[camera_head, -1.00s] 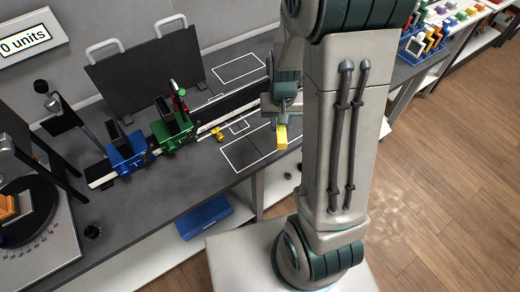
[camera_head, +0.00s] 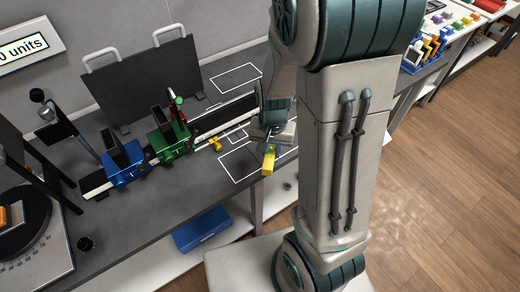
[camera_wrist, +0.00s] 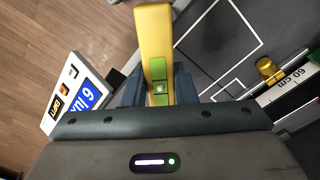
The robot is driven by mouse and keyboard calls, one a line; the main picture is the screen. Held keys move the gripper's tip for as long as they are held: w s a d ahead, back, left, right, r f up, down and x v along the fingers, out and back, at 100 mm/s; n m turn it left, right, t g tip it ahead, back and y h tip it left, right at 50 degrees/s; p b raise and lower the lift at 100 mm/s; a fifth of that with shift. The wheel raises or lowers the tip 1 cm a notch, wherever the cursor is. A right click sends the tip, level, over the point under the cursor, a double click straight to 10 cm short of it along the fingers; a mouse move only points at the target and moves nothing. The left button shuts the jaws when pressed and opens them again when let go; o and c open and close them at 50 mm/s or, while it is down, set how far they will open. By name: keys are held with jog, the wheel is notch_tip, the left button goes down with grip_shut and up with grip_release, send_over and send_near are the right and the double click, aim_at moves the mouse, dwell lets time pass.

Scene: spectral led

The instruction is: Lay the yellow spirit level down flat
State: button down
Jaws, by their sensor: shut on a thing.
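The yellow spirit level (camera_head: 268,161) is in my gripper (camera_head: 268,143), near the front edge of the dark bench. In the wrist view the yellow level (camera_wrist: 154,45) extends away from between the dark fingers (camera_wrist: 157,88), and a green vial (camera_wrist: 159,87) shows close to them. My gripper is shut on the level. Part of the level is hidden by the gripper.
A rail with a blue carriage (camera_head: 124,163) and a green carriage (camera_head: 170,141) runs along the bench, left of my gripper. A small yellow piece (camera_head: 215,144) sits by the rail. A black panel (camera_head: 146,82) stands behind. Another outlined rectangle (camera_head: 236,78) is empty.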

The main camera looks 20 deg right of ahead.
send_over(261, 157)
notch_tip(261, 157, down, 4)
jog(key=shift+w+r, duration=0.1)
jog(key=shift+r, duration=0.15)
jog(key=shift+f+p, duration=0.35)
jog(key=shift+f, duration=1.6)
jog(key=shift+f, duration=0.2)
jog(key=c, duration=1.2)
grip_release()
jog(key=shift+o, duration=0.2)
